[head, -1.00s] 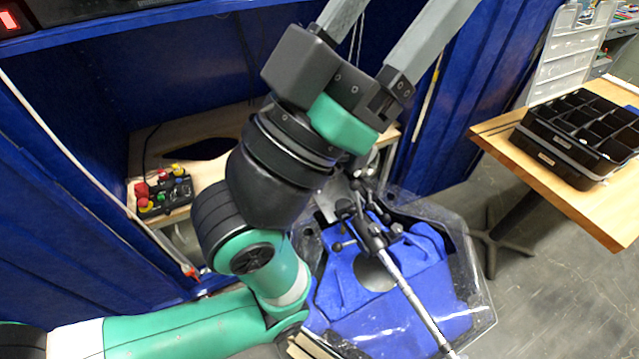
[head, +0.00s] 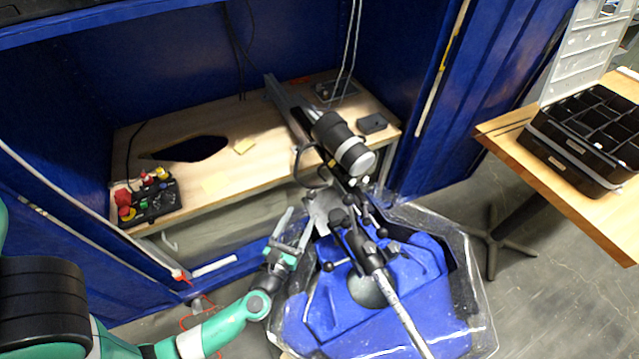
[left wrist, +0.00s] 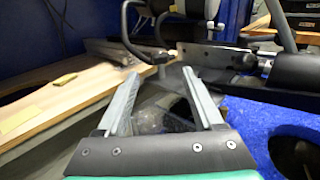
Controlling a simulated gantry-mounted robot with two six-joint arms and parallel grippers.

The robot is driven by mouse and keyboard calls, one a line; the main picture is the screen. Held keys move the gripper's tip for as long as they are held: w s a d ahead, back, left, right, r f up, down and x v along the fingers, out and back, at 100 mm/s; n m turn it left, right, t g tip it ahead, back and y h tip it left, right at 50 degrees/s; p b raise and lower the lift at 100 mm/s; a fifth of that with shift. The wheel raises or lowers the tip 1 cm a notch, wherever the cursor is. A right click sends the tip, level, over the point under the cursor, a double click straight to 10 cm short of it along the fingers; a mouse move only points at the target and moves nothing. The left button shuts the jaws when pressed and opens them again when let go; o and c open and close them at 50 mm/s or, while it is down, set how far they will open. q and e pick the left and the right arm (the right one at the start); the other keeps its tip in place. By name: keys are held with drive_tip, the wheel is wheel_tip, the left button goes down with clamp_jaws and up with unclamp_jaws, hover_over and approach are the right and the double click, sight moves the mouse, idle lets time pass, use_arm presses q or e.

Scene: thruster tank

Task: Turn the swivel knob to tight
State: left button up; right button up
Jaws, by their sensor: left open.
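A dark metal clamp assembly (head: 352,228) with several black knobs and levers stands over the blue tank insert, joined to a silver rod (head: 410,325). I cannot tell for sure which knob is the swivel knob, or how tight it is. A black thruster-like cylinder (head: 343,143) sits above the clamp. My left gripper (head: 296,226) is open and empty, just left of the clamp and apart from it. In the left wrist view its two grey fingers (left wrist: 160,76) point toward a black lever or knob (left wrist: 157,56) beyond the tips. My right gripper is not in view.
The clear tank (head: 478,290) with its blue insert (head: 420,300) lies below the clamp. Behind is a wooden bench (head: 215,188) with a button box (head: 148,198). A wooden table (head: 590,212) with black organizer trays (head: 590,135) is at right.

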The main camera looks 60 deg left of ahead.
sight(313, 191)
use_arm(q)
drive_tip(key=b+x, duration=0.1)
drive_tip(key=x, duration=1)
drive_tip(key=shift+w+a, duration=0.15)
drive_tip(key=shift+a, duration=0.05)
clamp_jaws()
